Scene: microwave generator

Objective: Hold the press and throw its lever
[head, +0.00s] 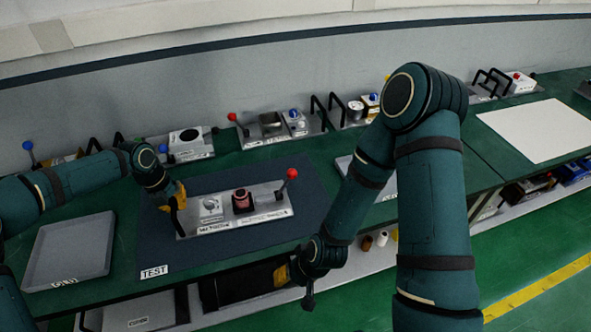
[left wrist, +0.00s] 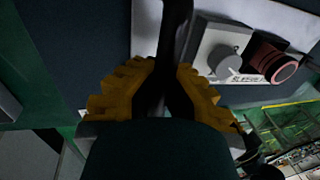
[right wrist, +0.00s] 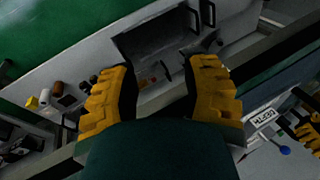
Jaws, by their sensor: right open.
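The press (head: 264,207) is a grey plate with a white dial unit, a dark red round part and a red-knobbed lever (head: 289,178) at its right end. It lies on the dark blue TEST mat (head: 215,252). The lever leans up and to the right. My left gripper (head: 176,199) is at the plate's left end. In the left wrist view its fingers (left wrist: 165,72) are closed about the press's dark handle (left wrist: 176,22); the dial unit (left wrist: 222,52) is beside them. My right gripper (head: 287,274) is open and empty, low in front of the bench edge; its fingers show (right wrist: 165,68).
A grey tray (head: 70,250) lies left of the mat. Several devices with knobs and black handles line the back of the bench. A white board (head: 538,130) lies at the right. Bins and small items sit on the shelf below the bench edge.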

